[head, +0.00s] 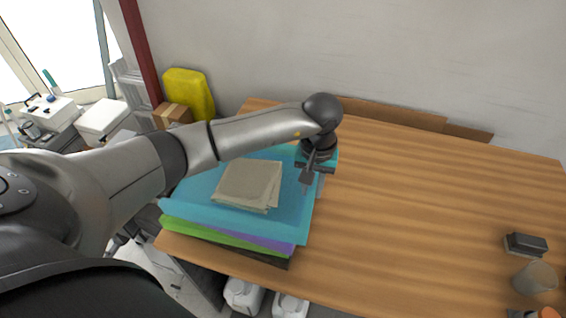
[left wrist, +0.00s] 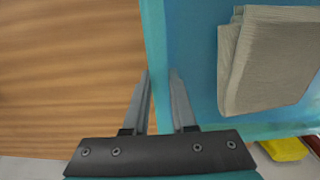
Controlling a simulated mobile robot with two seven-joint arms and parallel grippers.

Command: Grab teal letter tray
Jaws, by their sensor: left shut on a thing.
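The teal letter tray (head: 189,199) is the top one of a stack at the left end of the wooden table. A folded beige cloth (head: 248,184) lies in it. My left gripper (head: 305,186) is at the tray's right edge in the head view. In the left wrist view, my left gripper (left wrist: 160,88) has one finger on each side of the teal tray's rim (left wrist: 154,40) and is shut on it. The cloth (left wrist: 266,58) lies inside, apart from the fingers. My right gripper does not show in either view.
Purple (head: 262,240) and green (head: 215,235) trays lie under the teal one. The wooden table (head: 420,200) is clear in the middle. A dark block (head: 526,244) and a cup (head: 535,278) stand at the right. A wall is behind.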

